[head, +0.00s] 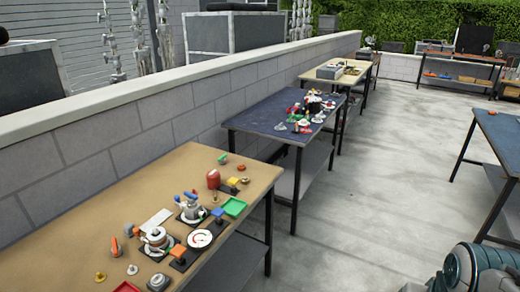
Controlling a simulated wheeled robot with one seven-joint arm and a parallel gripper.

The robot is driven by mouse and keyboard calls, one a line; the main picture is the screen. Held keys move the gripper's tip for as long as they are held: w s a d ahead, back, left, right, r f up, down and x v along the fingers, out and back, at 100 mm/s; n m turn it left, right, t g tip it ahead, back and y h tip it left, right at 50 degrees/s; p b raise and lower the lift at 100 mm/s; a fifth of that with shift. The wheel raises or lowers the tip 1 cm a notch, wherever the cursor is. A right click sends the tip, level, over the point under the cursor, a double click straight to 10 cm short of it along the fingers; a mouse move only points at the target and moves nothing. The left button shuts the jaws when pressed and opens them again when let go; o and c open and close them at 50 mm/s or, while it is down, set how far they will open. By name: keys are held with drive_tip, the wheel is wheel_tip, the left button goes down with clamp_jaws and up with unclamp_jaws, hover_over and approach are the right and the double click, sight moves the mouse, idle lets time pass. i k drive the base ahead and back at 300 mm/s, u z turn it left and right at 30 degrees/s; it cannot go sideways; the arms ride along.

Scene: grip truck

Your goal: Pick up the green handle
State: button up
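Several small parts stand on the near tan-topped table (90,240) in the head view. A small green knob-like piece (222,159) lies near the table's back edge, left of the top right corner. At this size I cannot tell which green piece is the green handle. Part of my own arm shows at the bottom right corner. My gripper's fingers are not in view.
A red rounded part (213,179), a white dial (200,239) and a silver valve-like part (156,238) crowd the near table. A dark blue table (250,122) with parts stands behind. A low block wall (150,130) runs along the left. The concrete floor (385,170) is open between tables.

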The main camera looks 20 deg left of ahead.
sight(219, 160)
drive_tip(key=z, duration=0.1)
drive_tip(key=i, duration=1.55)
drive_tip(key=u, duration=0.55)
drive_tip(key=i, duration=1.1)
drive_tip(key=u, duration=1.65)
drive_tip(key=i, duration=0.65)
drive_tip(key=u, duration=0.65)
